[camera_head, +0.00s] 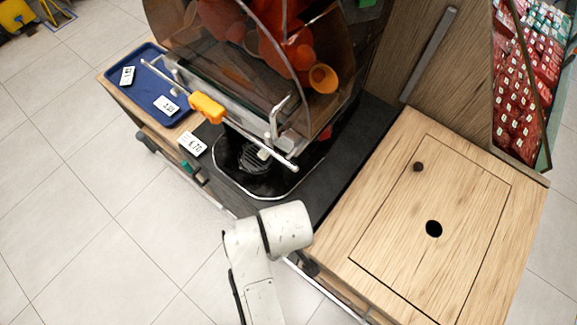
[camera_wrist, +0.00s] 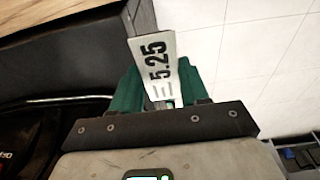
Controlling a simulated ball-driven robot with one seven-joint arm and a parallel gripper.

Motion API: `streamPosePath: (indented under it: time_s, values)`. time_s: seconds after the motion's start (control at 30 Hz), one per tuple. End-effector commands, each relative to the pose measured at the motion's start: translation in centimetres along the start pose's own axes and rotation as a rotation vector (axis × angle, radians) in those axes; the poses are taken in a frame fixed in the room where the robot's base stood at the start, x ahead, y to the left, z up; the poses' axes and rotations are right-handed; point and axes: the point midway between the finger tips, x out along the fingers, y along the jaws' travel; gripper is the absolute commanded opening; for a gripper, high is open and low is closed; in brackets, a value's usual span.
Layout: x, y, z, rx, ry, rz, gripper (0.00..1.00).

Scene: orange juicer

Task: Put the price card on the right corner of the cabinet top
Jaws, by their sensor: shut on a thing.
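My gripper (camera_wrist: 162,82) has green fingers and is shut on a white price card (camera_wrist: 157,62) reading 5.25. The card sticks out beyond the fingertips in the wrist view, with pale floor behind it on the right. The cabinet's wooden top (camera_head: 385,228) is at the right, with an inset panel, a dark round hole and a small dark knob. Its right corner area looks bare.
The orange juicer (camera_head: 235,60) stands on a black counter left of the wooden top. A blue tray (camera_head: 150,62) holds two more cards. A red produce display (camera_head: 525,70) is at upper right. Tiled floor is open at left.

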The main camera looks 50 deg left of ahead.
Motion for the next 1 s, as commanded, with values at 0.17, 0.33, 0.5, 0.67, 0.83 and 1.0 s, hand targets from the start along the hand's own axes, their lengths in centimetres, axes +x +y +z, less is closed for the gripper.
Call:
streamPosePath:
  time_s: [0.17,0.33,0.5,0.67,0.83,1.0]
  values:
    - [-0.2,4.2,0.0,0.003,0.000,0.002,0.15]
    - [0.0,6.2,0.0,0.001,0.000,-0.001,0.15]
    - [1.1,6.5,0.2,0.001,-0.002,-0.003,0.15]
    - [3.0,6.4,0.5,0.001,-0.001,-0.002,0.15]
    - [3.5,6.5,0.6,0.000,0.000,-0.001,0.15]
    - [3.5,6.4,0.6,0.001,0.000,0.000,0.15]
